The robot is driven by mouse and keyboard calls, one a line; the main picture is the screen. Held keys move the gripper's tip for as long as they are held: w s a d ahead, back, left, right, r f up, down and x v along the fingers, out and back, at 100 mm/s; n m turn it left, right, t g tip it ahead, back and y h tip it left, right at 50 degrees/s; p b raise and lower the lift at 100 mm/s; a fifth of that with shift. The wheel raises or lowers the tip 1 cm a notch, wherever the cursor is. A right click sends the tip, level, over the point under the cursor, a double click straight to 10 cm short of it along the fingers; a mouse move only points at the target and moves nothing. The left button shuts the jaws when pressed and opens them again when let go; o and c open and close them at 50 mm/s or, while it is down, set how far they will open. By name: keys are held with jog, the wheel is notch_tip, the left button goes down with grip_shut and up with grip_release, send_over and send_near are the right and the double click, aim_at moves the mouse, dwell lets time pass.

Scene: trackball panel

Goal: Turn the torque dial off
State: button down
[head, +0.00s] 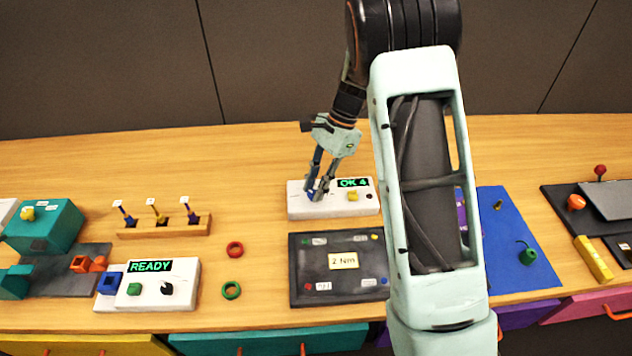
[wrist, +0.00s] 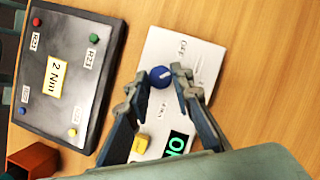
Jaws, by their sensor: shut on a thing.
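The torque dial is a round blue knob (wrist: 161,76) with a pale pointer line, on a white panel box (wrist: 205,58). In the wrist view an OFF label is printed above the knob and another, unreadable label below it. My gripper (wrist: 159,82) has its two fingers on either side of the knob, closed on it. In the head view my gripper (head: 318,193) reaches down onto the left part of the white box (head: 335,210), mostly covering the dial. The green display (head: 353,183) on that box reads OK 4. A yellow button (head: 353,196) sits below the display.
A dark board (head: 318,270) with a 2 Nm card lies in front of the white box. A blue mat (head: 515,240) is at right.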

jog(key=n+g+h+p, duration=0.1)
jog(key=n, duration=0.2)
jog(key=shift+w+n, duration=0.1)
jog(key=shift+n, duration=0.2)
jog(key=shift+a+n+g+h+p, duration=0.15)
jog(key=shift+n+g+h+p, duration=0.3)
jog(key=shift+n, duration=1.25)
jog(key=shift+h, duration=0.25)
jog(key=c, duration=1.7)
grip_release()
jog(key=shift+w, duration=0.1)
jog(key=v, duration=1.2)
